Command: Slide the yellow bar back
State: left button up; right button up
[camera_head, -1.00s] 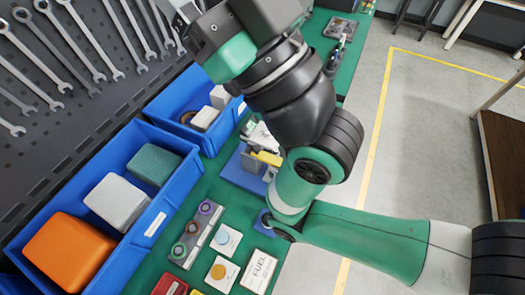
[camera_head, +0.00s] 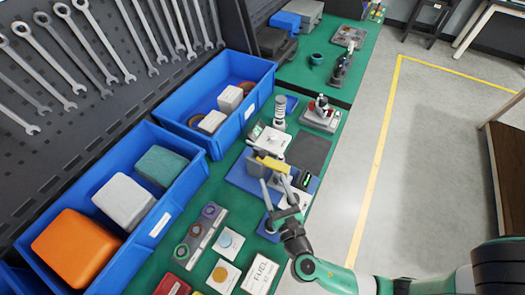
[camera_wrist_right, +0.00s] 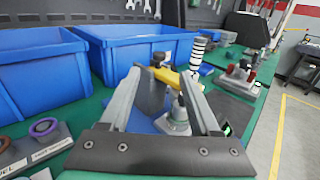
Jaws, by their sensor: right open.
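The yellow bar (camera_head: 272,164) sits on a grey block of the fixture on a blue base (camera_head: 240,178), on the green bench. In the right wrist view the yellow bar (camera_wrist_right: 168,77) shows between and beyond my fingertips. My right gripper (camera_head: 275,183) is open, on the near side of the bar, with its two fingers pointing toward it. In the wrist view its fingers (camera_wrist_right: 161,76) stand wide apart with nothing clamped between them. I cannot tell whether a fingertip touches the bar. My left gripper is not in view.
Blue bins (camera_head: 112,248) line the bench's left side. A ribbed white cylinder (camera_head: 279,110) and a red-topped device (camera_head: 321,113) stand beyond the fixture. Rings on a grey strip (camera_head: 199,236) and a FUEL card (camera_head: 259,273) lie in front. A dark flat pad (camera_head: 309,151) is to the right.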

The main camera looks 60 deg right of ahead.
aim_at(263, 156)
jog(key=b+x, duration=0.1)
jog(key=x, duration=1)
jog(key=shift+w+d, duration=0.3)
grip_shut()
dwell(0.9)
